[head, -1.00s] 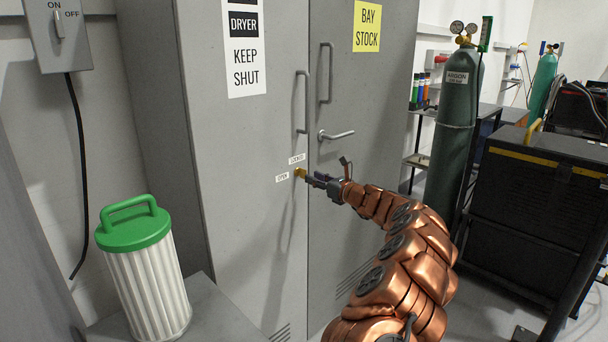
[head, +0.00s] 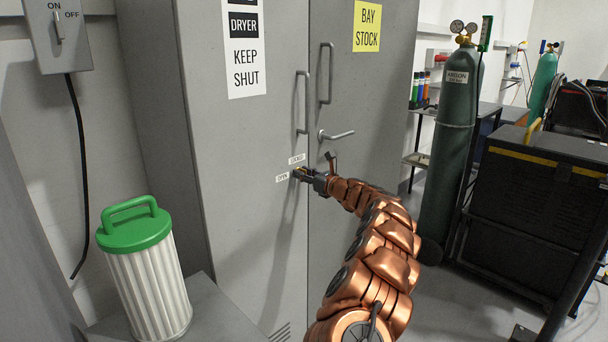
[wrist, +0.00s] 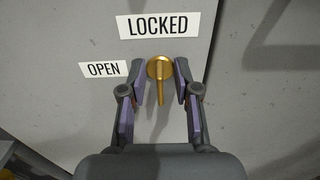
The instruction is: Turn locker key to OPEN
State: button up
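The brass locker key (wrist: 160,82) is on the grey door, a round disc with a narrow bar hanging down from it in the wrist view. The bar's line runs roughly upright, with the LOCKED label (wrist: 167,25) above and the OPEN label (wrist: 102,69) to the left. My gripper (wrist: 159,76) is open, with one finger on each side of the key and a visible gap to each. In the head view my gripper (head: 304,174) is at the door and hides most of the key.
The grey locker (head: 245,150) has two upright handles and a lever handle (head: 336,135) above my wrist. A green-capped filter canister (head: 146,270) stands at lower left. A green argon cylinder (head: 452,150) and a black cabinet (head: 530,220) stand at the right.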

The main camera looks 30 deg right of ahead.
grip_shut()
jog(key=shift+f+n+b, duration=0.15)
jog(key=shift+n+b, duration=0.15)
jog(key=shift+b, duration=0.2)
jog(key=shift+f+n+b, duration=0.1)
jog(key=shift+n+b, duration=0.9)
jog(key=shift+b, duration=0.2)
jog(key=n+b, duration=0.4)
jog(key=b, duration=0.1)
jog(key=shift+a+f, duration=0.1)
jog(key=n+b, duration=0.9)
jog(key=n, duration=0.2)
jog(key=shift+b, duration=0.3)
jog(key=shift+a+n, duration=0.1)
jog(key=shift+n, duration=0.2)
